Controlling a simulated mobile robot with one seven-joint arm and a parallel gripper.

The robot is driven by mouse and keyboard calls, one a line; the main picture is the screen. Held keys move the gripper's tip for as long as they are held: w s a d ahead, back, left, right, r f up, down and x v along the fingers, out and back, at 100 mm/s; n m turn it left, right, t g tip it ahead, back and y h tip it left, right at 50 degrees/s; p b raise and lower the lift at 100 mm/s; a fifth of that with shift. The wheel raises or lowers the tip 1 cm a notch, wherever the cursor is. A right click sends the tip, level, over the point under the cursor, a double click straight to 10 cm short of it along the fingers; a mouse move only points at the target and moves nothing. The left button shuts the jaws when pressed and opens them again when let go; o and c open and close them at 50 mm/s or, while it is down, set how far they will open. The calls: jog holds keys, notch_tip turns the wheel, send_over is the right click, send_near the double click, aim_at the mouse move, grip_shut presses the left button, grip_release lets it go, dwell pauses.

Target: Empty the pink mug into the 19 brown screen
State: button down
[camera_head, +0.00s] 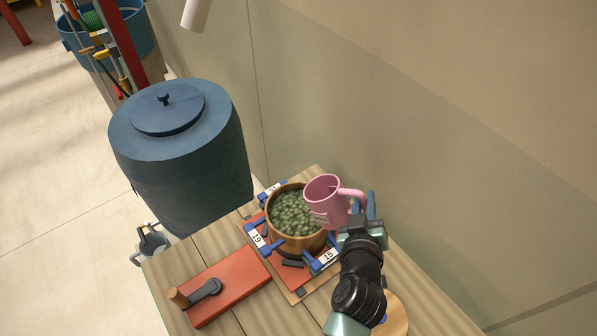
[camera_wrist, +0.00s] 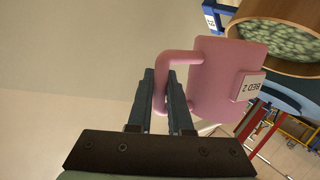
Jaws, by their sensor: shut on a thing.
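The pink mug (camera_head: 322,188) is held up beside and partly over the right rim of the round brown screen (camera_head: 298,245) in the head view. The mug looks close to upright; I see pink inside its mouth, but cannot tell its contents. In the wrist view the mug (camera_wrist: 222,85) carries a white "BED 2" label. My gripper (camera_head: 364,208) is shut on the mug's handle; its fingers (camera_wrist: 163,85) straddle it in the wrist view. The screen holds many green beans and also shows at the wrist view's upper right (camera_wrist: 240,32). A "19" label (camera_head: 256,239) sits at its left.
The screen stands on a red-orange board with blue clamps and a "15" label (camera_head: 328,259). A red block with a dark lever (camera_head: 225,285) lies on the wooden table (camera_head: 175,260). A large blue lidded barrel (camera_head: 185,150) stands left. A wall is close behind.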

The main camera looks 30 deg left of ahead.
dwell(0.3)
jog(key=f+b, duration=0.1)
jog(key=b, duration=0.1)
jog(key=shift+d+f+m+y+b, duration=0.1)
jog(key=shift+f+m+y+b, duration=0.1)
jog(key=shift+m+y+b, duration=0.15)
jog(key=shift+f+m+b, duration=0.45)
jog(key=shift+b, duration=0.8)
jog(key=shift+f+m+t+y+b, duration=0.3)
jog(key=shift+y+b, duration=0.05)
jog(key=shift+b, duration=0.6)
jog(key=shift+r, duration=0.15)
